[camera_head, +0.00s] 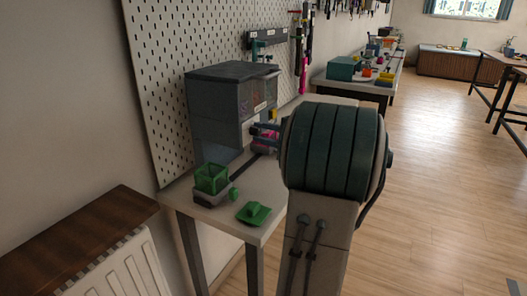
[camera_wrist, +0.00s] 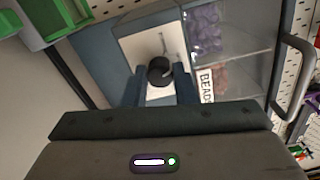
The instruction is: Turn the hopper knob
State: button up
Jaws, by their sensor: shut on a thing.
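The hopper (camera_head: 217,120) is a grey-blue box with a dark top, standing on the bench against the pegboard. In the wrist view its clear front (camera_wrist: 225,45) shows purple and reddish beads behind it and a "BEADS" label. The hopper knob (camera_wrist: 158,68) is small, round and black, in front of a pale plate. My gripper (camera_wrist: 161,88) is shut on the knob, with one blue finger at each side of it. In the head view my gripper (camera_head: 265,132) reaches the hopper's front, and the knob cannot be made out there.
A green open container (camera_head: 212,178) stands on a grey base at the bench's near end, below the hopper. A green lid-like piece (camera_head: 253,213) lies to its right. A metal handle (camera_wrist: 299,70) is at the right in the wrist view. Open wooden floor (camera_head: 430,190) lies to the right.

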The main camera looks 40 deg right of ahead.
jog(key=n+b, duration=0.2)
jog(key=b, duration=0.2)
jog(key=n+b, duration=0.3)
jog(key=b, duration=0.1)
jog(key=shift+f, duration=0.4)
jog(key=n+b, duration=0.2)
jog(key=b, duration=0.1)
jog(key=shift+r, duration=0.2)
jog(key=shift+r+n+b, duration=0.1)
jog(key=shift+n+b, duration=0.25)
jog(key=shift+n, duration=0.05)
jog(key=o, duration=1)
jog(key=p+v, duration=0.3)
jog(key=v, duration=1.1)
